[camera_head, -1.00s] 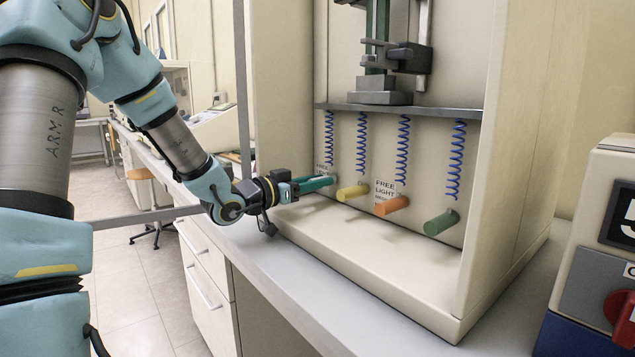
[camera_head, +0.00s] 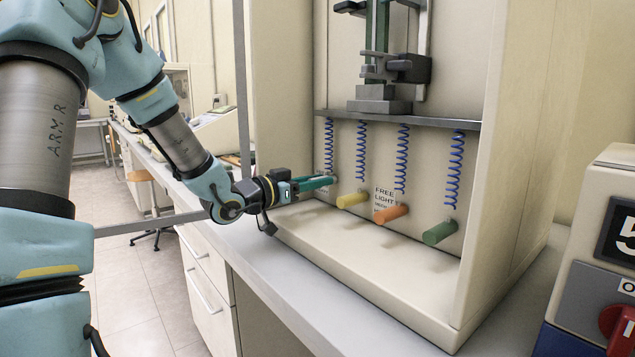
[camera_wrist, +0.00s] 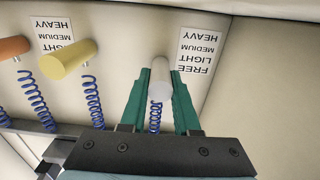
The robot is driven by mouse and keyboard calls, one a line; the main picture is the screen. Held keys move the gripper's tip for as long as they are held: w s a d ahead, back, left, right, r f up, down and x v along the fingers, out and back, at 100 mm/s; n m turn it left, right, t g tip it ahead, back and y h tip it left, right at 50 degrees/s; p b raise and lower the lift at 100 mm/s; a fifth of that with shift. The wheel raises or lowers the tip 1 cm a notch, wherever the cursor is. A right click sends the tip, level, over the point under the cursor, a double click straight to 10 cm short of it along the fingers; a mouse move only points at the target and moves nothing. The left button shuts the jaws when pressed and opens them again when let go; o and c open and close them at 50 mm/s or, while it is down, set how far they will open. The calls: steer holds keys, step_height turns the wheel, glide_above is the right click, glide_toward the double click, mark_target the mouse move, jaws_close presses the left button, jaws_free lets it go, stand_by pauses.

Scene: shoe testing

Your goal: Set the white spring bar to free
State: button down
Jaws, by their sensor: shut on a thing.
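The white spring bar (camera_wrist: 159,76) shows in the wrist view between the two green fingers of my gripper (camera_wrist: 160,84). The fingers are shut on it, one along each side. A blue spring is behind it. Its label (camera_wrist: 200,57), upside down in this view, reads FREE, LIGHT, MEDIUM, HEAVY and stands just right of the bar. I cannot tell exactly which line the bar is level with. In the head view my gripper (camera_head: 326,181) is at the leftmost spring, and its fingers hide the white bar.
A yellow bar (camera_head: 352,200), an orange bar (camera_head: 391,213) and a green bar (camera_head: 440,232) stick out to the right, each under a blue spring. A metal shelf (camera_head: 440,121) runs above them. The cream base ledge (camera_head: 350,248) below is clear.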

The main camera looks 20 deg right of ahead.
steer(key=c, duration=0.6)
jaws_free()
steer(key=shift+r, duration=0.25)
steer(key=shift+c, duration=0.2)
steer(key=b+v, duration=0.1)
steer(key=v, duration=0.9)
steer(key=shift+a, duration=0.4)
steer(key=shift+s, duration=0.1)
